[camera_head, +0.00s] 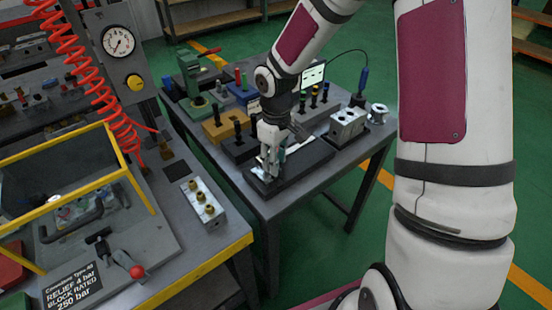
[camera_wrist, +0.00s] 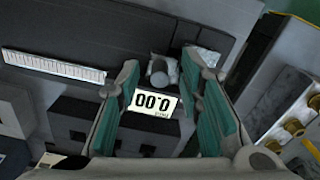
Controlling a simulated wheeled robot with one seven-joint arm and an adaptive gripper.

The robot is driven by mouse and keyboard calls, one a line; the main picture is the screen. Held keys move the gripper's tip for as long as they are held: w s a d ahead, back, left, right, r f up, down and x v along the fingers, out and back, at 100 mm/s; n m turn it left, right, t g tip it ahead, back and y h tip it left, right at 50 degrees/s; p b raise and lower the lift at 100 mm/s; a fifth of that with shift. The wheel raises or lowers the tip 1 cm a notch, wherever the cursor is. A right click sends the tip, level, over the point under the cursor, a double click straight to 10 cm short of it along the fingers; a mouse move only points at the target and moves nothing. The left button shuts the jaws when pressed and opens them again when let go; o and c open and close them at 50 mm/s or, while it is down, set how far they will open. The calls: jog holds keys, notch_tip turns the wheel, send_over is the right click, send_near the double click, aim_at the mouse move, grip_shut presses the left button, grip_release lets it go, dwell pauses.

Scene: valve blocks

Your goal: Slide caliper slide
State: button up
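The caliper shows in the wrist view, lying on a dark base (camera_wrist: 130,25). Its white graduated scale (camera_wrist: 55,65) runs to the left, and the slide's display (camera_wrist: 155,104) reads 0.00. A small grey knob (camera_wrist: 160,74) stands beside the display. My gripper (camera_wrist: 160,65) is open, with one green-padded finger to each side of the display and knob; I see gaps on both sides and cannot tell any contact. In the head view my gripper (camera_head: 270,170) points down over the dark base (camera_head: 310,160) at the table's front, and it hides most of the caliper.
A bored metal block (camera_head: 347,125) and a spool (camera_head: 377,114) stand at the table's right. A green press (camera_head: 192,85) stands at the back left. A block with brass fittings (camera_head: 203,203) lies on the left bench.

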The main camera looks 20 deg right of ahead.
grip_shut()
jog(key=shift+w+d+p, duration=0.15)
jog(key=shift+w+d, duration=0.05)
jog(key=shift+d, duration=0.45)
jog(key=shift+w+d+p, duration=0.15)
jog(key=shift+w+d, duration=0.1)
jog(key=shift+d, duration=0.45)
jog(key=shift+w+d+p, duration=0.15)
jog(key=shift+w+d, duration=0.05)
jog(key=shift+d, duration=0.45)
grip_release()
notch_tip(320, 180, up, 12)
